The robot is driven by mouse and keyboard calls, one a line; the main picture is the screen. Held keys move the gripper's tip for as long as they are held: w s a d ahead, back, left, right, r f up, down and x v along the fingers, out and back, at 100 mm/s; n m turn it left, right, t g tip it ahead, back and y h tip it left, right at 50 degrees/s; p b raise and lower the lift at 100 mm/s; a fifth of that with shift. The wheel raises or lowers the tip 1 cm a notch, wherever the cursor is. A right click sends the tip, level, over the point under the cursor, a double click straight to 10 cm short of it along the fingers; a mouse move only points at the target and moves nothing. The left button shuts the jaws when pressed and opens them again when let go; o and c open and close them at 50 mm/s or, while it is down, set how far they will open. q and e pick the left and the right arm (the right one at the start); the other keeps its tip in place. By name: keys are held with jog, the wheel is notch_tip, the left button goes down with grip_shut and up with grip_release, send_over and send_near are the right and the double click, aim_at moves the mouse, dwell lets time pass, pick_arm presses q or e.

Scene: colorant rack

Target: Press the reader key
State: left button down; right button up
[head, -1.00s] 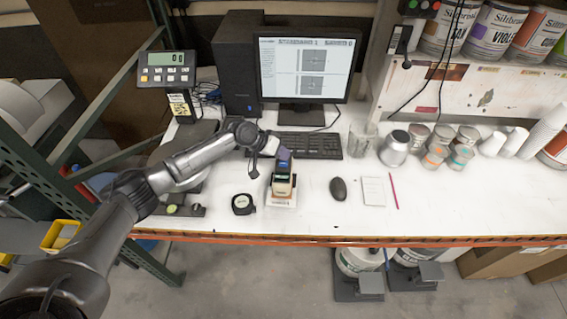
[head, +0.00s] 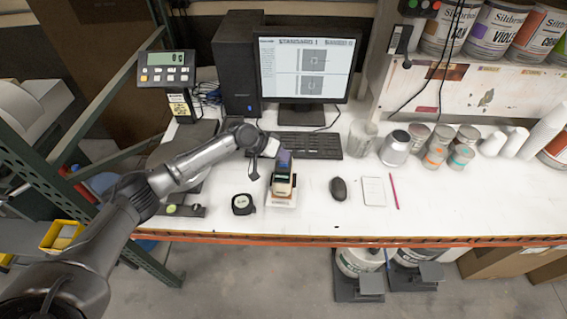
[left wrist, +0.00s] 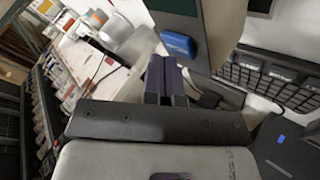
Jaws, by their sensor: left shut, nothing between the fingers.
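The reader (head: 282,187) is a small upright handheld device with a pale body and dark front, on a white base on the bench. In the left wrist view its grey-green body (left wrist: 190,12) shows a blue key (left wrist: 178,45). My left gripper (head: 284,157) is at the top of the reader in the head view, its purple fingers shut and empty. In the left wrist view the fingertips (left wrist: 164,66) are close below and left of the blue key; whether they touch it I cannot tell. My right gripper is not in view.
A keyboard (head: 308,145) and a monitor (head: 306,68) stand behind the reader. A black tape measure (head: 243,204) lies to its left, a mouse (head: 338,189) to its right. Cups and cans (head: 437,156) stand further right. The bench front is mostly clear.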

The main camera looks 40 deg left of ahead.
pick_arm(q)
jog(key=shift+f, duration=0.35)
jog(key=shift+r, duration=0.15)
dwell(0.4)
jog(key=shift+r+p, duration=0.65)
jog(key=shift+r, duration=0.1)
notch_tip(320, 180, up, 5)
jog(key=p, duration=0.4)
dwell(0.6)
